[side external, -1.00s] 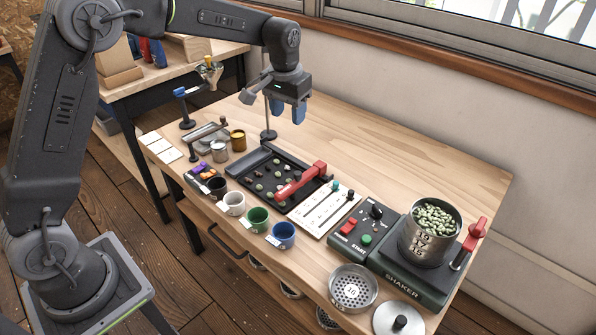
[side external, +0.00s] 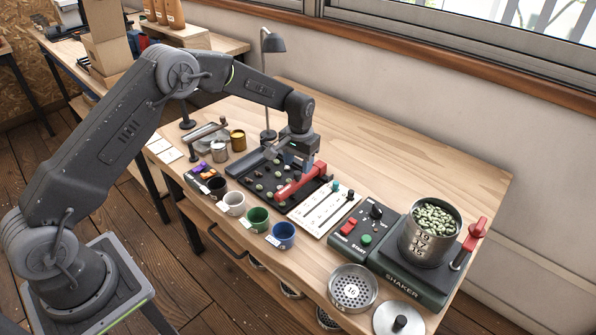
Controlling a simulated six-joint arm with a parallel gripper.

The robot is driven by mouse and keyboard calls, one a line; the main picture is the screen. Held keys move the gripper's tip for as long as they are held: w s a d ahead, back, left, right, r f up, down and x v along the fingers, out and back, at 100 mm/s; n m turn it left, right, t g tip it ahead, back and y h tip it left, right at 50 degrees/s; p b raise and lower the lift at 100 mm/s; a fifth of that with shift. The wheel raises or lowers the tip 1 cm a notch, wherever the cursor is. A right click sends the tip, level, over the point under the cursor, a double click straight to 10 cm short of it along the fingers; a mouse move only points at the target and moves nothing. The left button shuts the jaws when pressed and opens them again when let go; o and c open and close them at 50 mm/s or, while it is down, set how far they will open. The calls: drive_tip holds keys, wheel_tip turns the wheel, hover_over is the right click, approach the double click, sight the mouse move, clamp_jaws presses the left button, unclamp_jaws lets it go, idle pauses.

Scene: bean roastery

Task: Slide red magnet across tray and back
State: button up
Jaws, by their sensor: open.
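The red magnet (side external: 298,184) is a long red bar with a raised block at its right end. It lies slantwise over the right part of the black tray (side external: 238,176), which holds several green and dark beans. My gripper (side external: 297,165) points down over the tray's back right part, close to the magnet's raised right end. Its blue-grey fingers are open with nothing held.
Several cups (side external: 257,219) line the table's front edge. A white panel with sliders (side external: 323,207) sits right of the tray, then a control box (side external: 362,228) and a shaker with a bean-filled sieve (side external: 432,236). A lamp (side external: 269,90) stands behind. The table's back right is clear.

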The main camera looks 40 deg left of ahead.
sight(298, 173)
drive_tip(key=shift+f, duration=1.8)
drive_tip(key=shift+c, duration=0.5)
clamp_jaws()
drive_tip(key=shift+a, duration=0.1)
